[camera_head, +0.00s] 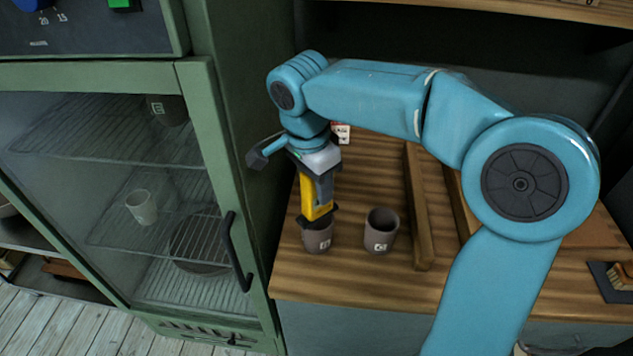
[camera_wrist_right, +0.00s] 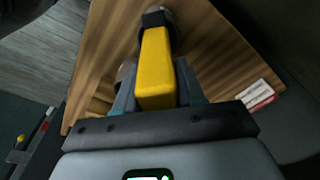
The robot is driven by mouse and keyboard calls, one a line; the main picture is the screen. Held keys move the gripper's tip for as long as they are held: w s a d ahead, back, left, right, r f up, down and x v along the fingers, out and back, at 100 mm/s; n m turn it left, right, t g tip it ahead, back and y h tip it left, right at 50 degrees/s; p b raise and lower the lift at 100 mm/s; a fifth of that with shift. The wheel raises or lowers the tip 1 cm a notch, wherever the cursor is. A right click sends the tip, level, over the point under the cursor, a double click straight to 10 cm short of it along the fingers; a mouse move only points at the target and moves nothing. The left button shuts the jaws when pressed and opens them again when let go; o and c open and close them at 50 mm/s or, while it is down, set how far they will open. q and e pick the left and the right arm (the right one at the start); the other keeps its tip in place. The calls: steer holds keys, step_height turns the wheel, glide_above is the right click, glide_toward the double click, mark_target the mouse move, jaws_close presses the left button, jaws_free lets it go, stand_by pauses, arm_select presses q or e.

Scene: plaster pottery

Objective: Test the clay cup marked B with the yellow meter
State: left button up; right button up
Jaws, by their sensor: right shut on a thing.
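My right gripper (camera_head: 318,178) is shut on the yellow meter (camera_head: 318,200), which hangs upright with its dark end down. That end is at the mouth of a brown clay cup (camera_head: 317,239) with a small pale label; I cannot tell whether they touch. A second brown cup (camera_head: 381,236), also labelled, stands just to the right on the counter, its mouth open. The labels are too small to read surely. In the right wrist view the meter (camera_wrist_right: 156,60) lies between the fingers, and its far end covers part of a cup. My left gripper is not in view.
A wooden rail (camera_head: 418,215) bounds the wooden counter (camera_head: 340,283) area to the right of the cups. The green glass-doored cabinet (camera_head: 200,110) on the left holds a pale cup (camera_head: 142,207) and a dark marked cup (camera_head: 167,109). A small printed card (camera_head: 341,132) is behind my gripper.

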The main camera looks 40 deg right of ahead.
steer(key=shift+s+r+p, duration=0.1)
steer(key=shift+r+p, duration=2.2)
steer(key=shift+r, duration=0.8)
steer(key=shift+f, duration=0.1)
